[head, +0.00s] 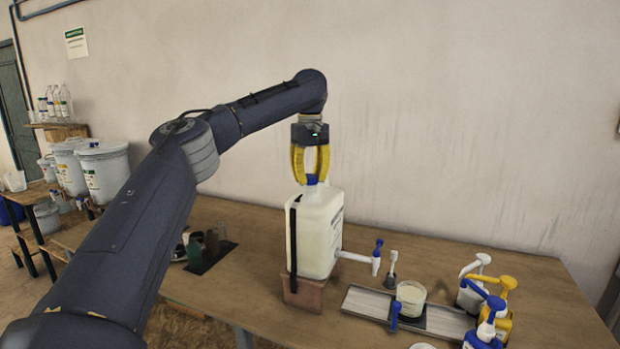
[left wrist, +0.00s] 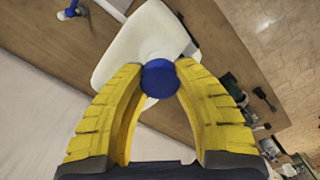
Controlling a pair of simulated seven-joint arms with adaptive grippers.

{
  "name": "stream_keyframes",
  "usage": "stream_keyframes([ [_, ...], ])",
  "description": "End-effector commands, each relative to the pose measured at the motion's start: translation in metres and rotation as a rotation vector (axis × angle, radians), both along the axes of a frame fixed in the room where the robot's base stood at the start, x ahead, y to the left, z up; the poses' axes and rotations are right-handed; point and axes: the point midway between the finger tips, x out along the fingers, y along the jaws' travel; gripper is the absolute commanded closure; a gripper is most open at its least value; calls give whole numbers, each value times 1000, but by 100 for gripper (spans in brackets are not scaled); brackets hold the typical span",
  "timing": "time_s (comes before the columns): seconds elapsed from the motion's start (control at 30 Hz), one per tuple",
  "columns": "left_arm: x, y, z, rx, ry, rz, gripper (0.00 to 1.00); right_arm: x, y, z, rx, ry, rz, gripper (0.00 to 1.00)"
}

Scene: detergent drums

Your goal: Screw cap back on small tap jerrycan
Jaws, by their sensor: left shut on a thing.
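The small jerrycan (head: 320,232) is whitish and translucent, with a black strap on its left side. It stands on a brown block (head: 304,293) on the table, and its white tap (head: 358,257) points right. Its blue cap (head: 311,180) is at the top of the neck, between the yellow fingers of my left gripper (head: 311,174). The left wrist view shows the fingertips closed on the blue cap (left wrist: 160,77), directly over the white can (left wrist: 140,42). The fingers hide the cap's lower edge, so I cannot tell how it sits on the threads. My right gripper is out of view.
A metal tray (head: 365,301) holds a cup of pale liquid (head: 410,297) right of the can. Pump bottles (head: 487,322) crowd the front right. A dark rack (head: 208,250) stands to the left. White drums (head: 103,170) stand far left. The back right of the table is clear.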

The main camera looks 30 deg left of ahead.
Motion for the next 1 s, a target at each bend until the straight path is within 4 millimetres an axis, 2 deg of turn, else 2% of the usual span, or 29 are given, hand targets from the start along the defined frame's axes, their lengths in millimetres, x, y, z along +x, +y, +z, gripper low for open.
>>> stream_keyframes([
  [1.0, 0, 0, -8, -1, 0, 1, 81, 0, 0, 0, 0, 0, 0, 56],
])
